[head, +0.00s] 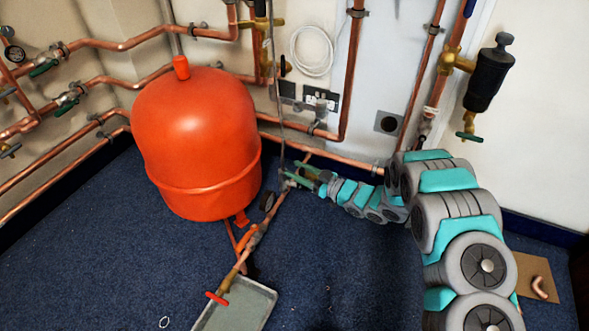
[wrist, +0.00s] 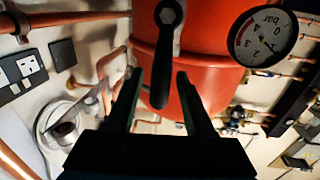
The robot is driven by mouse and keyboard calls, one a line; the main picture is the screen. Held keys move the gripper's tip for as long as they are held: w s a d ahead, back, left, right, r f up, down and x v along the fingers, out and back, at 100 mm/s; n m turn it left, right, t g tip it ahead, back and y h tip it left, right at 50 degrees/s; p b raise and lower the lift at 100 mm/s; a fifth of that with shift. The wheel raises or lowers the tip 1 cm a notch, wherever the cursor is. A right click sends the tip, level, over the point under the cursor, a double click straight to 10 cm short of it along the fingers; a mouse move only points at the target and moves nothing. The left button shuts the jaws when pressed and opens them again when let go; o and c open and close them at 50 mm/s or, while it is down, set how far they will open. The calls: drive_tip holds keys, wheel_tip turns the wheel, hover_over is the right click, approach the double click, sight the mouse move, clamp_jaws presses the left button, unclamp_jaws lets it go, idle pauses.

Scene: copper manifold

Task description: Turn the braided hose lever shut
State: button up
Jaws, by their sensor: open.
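My gripper (head: 291,171) is at the end of my outstretched arm, low beside the red vessel, near the foot of the thin grey braided hose (head: 280,110). In the wrist view my gripper (wrist: 160,72) is open, with its two dark fingers apart. A dark lever-like bar (wrist: 167,42) with a round end shows ahead of the fingertips, between them in the picture. It looks like the hose lever, but I cannot tell for sure. Whether the fingers touch it is unclear. In the head view the lever cannot be made out at the gripper.
The big red vessel (head: 200,140) stands just left of the gripper. Below it a copper drain pipe with a red tap (head: 217,299) reaches over a grey tray (head: 262,290). Copper pipes (head: 320,132) run along the wall. A pressure gauge (wrist: 266,36) shows in the wrist view.

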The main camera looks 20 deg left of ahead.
drive_tip(key=shift+w+a, duration=0.2)
drive_tip(key=shift+a, duration=0.5)
clamp_jaws()
idle(1.0)
